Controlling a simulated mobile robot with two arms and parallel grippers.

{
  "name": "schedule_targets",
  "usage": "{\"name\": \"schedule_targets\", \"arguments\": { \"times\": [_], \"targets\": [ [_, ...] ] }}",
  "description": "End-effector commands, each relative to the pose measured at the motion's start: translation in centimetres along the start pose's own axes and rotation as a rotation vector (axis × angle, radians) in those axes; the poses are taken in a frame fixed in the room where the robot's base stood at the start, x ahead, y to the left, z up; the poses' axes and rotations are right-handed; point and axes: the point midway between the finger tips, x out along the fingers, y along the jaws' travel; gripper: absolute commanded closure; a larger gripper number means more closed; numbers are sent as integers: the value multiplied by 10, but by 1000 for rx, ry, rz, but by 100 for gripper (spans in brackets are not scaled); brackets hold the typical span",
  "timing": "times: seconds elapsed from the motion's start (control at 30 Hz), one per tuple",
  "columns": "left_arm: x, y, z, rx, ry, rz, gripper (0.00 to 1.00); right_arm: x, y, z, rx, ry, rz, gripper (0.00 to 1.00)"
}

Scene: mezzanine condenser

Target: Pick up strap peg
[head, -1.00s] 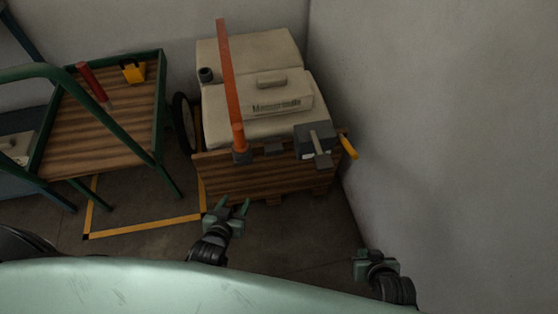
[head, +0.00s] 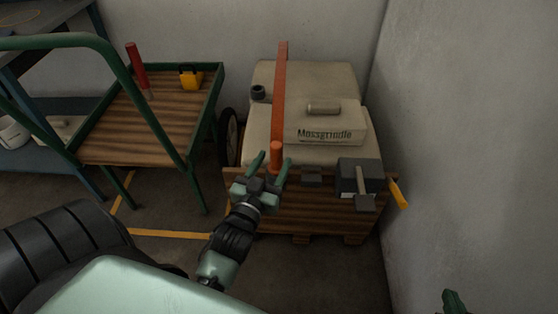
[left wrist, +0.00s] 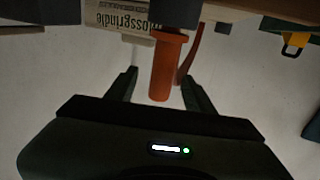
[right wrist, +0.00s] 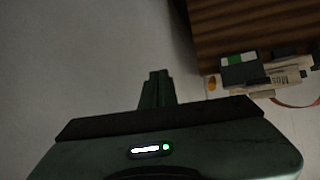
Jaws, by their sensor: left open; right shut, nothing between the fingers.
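The strap peg (head: 276,152) is an orange upright cylinder at the front edge of the wooden crate (head: 310,212). An orange strap (head: 281,85) runs back from it over the beige machine (head: 333,131). My left gripper (head: 273,164) is open at the peg, with its fingers on either side in the head view. In the left wrist view the peg (left wrist: 165,68) shows between the spread fingers, with a gap to each; it does not look gripped. The peg's base is hidden behind my gripper. My right gripper (head: 453,302) is shut and empty at the lower right.
A grey box with a lever (head: 357,178) and a yellow handle (head: 398,193) sit at the crate's right front. The wall is close on the right. A green-framed cart (head: 150,125) with a red tool (head: 138,70) and a yellow item (head: 190,77) stands left.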

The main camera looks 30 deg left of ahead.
Motion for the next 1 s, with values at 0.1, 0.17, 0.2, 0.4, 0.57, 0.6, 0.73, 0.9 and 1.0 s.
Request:
{"name": "schedule_targets", "arguments": {
  "times": [0.1, 0.17, 0.2, 0.4, 0.57, 0.6, 0.73, 0.9, 1.0],
  "targets": [
    [12, 0, 0, 1, 0, 0, 47, 2, -2, -10, 0, 53, -4, 100],
    [15, 0, 0, 0, 0, 0, 47, 3, -2, -15, 0, 72, -5, 100],
    [17, 0, 0, 0, 0, 1, 47, 3, -3, -18, 0, 88, -6, 100],
    [38, -2, 2, 1, 1, 1, 47, 4, -7, -51, -1, 254, -16, 100],
    [56, -3, 2, 1, -1, 1, 47, -1, -11, -78, 0, 389, -24, 100],
    [60, -3, 1, 1, -1, 1, 47, -2, -11, -83, 0, 413, -25, 100],
    [65, -3, 1, 0, -2, 1, 47, -5, -12, -91, 0, 454, -27, 100],
    [65, -3, 1, -1, -3, 1, 47, -6, -12, -92, 1, 458, -28, 100],
    [65, -3, 1, -1, -3, 1, 61, -6, -12, -92, 1, 457, -27, 100]
  ]
}}
